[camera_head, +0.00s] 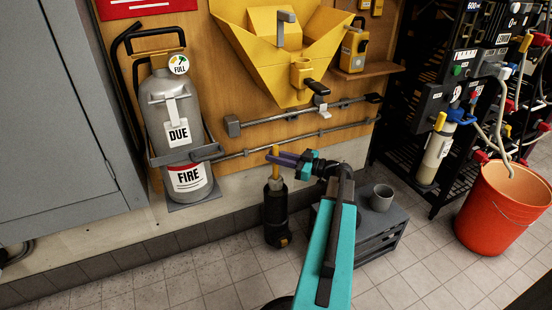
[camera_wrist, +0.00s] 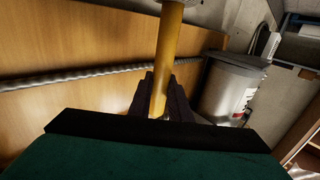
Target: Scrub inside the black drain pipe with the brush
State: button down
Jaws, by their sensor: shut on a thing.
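My gripper (camera_head: 277,157) is shut on the yellow handle of the brush (camera_head: 275,170), which stands about upright. The handle also shows between the dark fingers in the wrist view (camera_wrist: 166,55). Directly below the gripper, the black drain pipe (camera_head: 276,214) stands upright on the floor in front of the wooden panel. The brush's lower end meets a small grey part at the top of the pipe. I cannot tell whether this grey part is brush or pipe, nor how far the brush reaches inside.
A grey fire extinguisher (camera_head: 172,120) hangs at the left, and metal rods (camera_head: 300,138) run along the panel behind. A low grey crate (camera_head: 383,228) with a grey cup (camera_head: 382,198) stands right of the pipe. An orange bucket (camera_head: 500,215) is farther right.

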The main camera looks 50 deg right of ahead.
aim_at(278, 177)
jog(key=shift+f+p, duration=0.6)
jog(key=shift+f, duration=1.55)
jog(key=shift+f, duration=2.8)
jog(key=shift+r, duration=0.1)
jog(key=shift+r+p, duration=2.25)
jog(key=shift+r, duration=0.15)
jog(key=shift+f, duration=0.15)
